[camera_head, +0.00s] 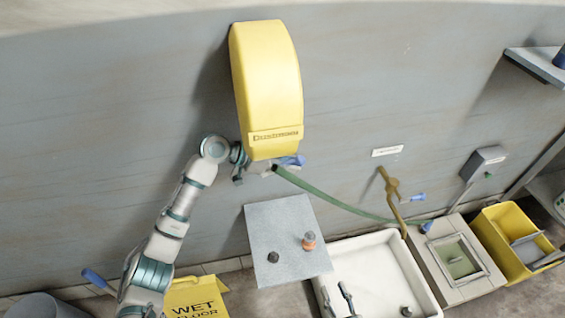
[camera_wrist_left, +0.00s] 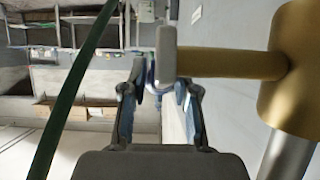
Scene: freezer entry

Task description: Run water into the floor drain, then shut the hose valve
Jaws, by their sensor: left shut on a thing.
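A green hose (camera_head: 340,203) runs from below the yellow reel housing (camera_head: 268,85) to a blue end piece (camera_head: 427,226) by a square framed recess (camera_head: 458,258), which looks like the floor drain. No water stream can be made out. My left gripper (camera_head: 262,169) is at the housing's lower end, beside a blue lever (camera_head: 291,160). In the left wrist view, the brass valve (camera_wrist_left: 292,75) is at right and my left gripper (camera_wrist_left: 160,88) is shut on its handle; the hold is partly hidden. My right gripper (camera_head: 337,294) shows its fingers apart over the white sink, empty.
A brass tap (camera_head: 388,183) with a blue lever stands above the white sink (camera_head: 420,285). A grey plate (camera_head: 262,222) carries two small knobs. A yellow mop bucket (camera_head: 505,225) is at right. A yellow wet-floor sign (camera_head: 197,294) stands at the lower left.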

